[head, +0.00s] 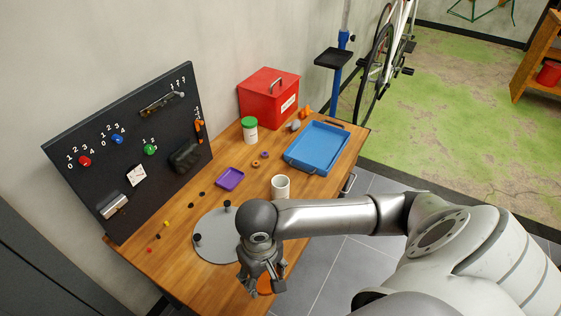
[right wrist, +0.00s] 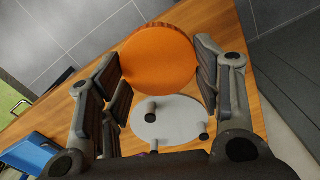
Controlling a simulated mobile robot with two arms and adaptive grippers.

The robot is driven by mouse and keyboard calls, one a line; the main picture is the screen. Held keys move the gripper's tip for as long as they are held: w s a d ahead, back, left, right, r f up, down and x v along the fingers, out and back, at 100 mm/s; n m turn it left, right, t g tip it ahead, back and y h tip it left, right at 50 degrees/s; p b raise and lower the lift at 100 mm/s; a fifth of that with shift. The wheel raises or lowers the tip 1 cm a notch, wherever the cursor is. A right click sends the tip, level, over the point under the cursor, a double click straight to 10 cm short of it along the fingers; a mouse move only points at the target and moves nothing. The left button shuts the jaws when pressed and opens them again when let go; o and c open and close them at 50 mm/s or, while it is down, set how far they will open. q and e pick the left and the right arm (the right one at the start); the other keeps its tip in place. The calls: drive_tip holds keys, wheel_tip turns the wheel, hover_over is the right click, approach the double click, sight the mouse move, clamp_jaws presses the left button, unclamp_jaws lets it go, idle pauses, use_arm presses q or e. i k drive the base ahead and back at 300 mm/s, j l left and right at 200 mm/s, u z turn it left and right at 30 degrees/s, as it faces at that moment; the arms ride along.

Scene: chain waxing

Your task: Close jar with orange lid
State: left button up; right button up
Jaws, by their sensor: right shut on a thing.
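My right gripper (head: 262,282) is at the front edge of the table in the head view, shut on the round orange lid (head: 266,288). In the right wrist view the orange lid (right wrist: 158,62) sits between the two fingers of the gripper (right wrist: 160,75), its flat face toward the camera. A white, open-topped cylindrical container (head: 281,188) stands upright on the table, beyond my right forearm; it may be the jar. A second white jar with a green lid (head: 249,130) stands farther back. My left gripper is not in view.
A grey round plate with black knobs (head: 214,250) lies left of my gripper. A purple tray (head: 230,179), blue tray (head: 318,148) and red toolbox (head: 268,98) are on the wooden table. A black pegboard (head: 130,150) stands along the wall side.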

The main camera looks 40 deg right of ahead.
sight(279, 182)
drive_tip(key=l+u, duration=0.1)
drive_tip(key=l, duration=0.35)
drive_tip(key=k+l+u, duration=0.1)
drive_tip(key=l, duration=0.3)
drive_tip(key=k+l+u, duration=0.1)
drive_tip(key=l, duration=0.3)
drive_tip(key=k+l+u, duration=0.1)
drive_tip(key=l, duration=0.35)
drive_tip(key=k+l, duration=0.1)
drive_tip(key=l, duration=0.3)
drive_tip(key=k+l+u, duration=0.15)
drive_tip(key=l, duration=0.25)
drive_tip(key=k+l+u, duration=0.1)
drive_tip(key=l, duration=0.3)
